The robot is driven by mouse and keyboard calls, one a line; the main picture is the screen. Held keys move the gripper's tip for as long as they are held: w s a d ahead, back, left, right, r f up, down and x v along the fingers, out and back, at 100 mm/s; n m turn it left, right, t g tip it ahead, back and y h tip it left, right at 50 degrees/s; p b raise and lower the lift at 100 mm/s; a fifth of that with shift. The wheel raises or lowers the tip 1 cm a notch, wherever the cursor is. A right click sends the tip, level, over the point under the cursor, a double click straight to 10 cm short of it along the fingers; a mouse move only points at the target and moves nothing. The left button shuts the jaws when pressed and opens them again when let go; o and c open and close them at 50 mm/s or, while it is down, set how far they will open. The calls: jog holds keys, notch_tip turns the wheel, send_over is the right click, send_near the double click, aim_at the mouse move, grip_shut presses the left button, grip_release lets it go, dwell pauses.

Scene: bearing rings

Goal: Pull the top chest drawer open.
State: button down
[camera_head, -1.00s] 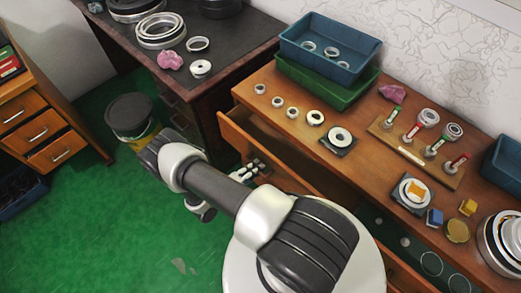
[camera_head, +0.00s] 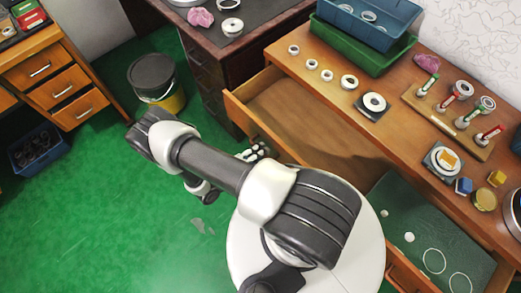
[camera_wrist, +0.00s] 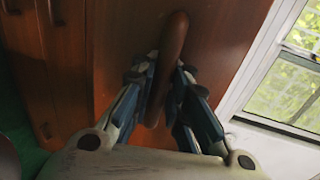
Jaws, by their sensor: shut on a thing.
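The top drawer (camera_head: 244,120) of the wooden chest (camera_head: 330,66) stands well out from the chest front in the head view, and its brown interior shows empty where visible. My gripper (camera_head: 254,152) is at the drawer's outer face, partly hidden behind my arm. In the wrist view my gripper (camera_wrist: 162,82) is shut on the brown bar handle (camera_wrist: 178,38), with a finger on either side of it. The handle is hidden in the head view.
Rings, a peg rack (camera_head: 450,122) and stacked bins (camera_head: 352,48) stand on the chest top.

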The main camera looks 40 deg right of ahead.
jog(key=c, duration=1.6)
grip_release()
jog(key=shift+o, duration=0.2)
jog(key=w+v, duration=0.1)
jog(key=v, duration=1.1)
jog(key=shift+s, duration=0.45)
jog(key=shift+r, duration=0.15)
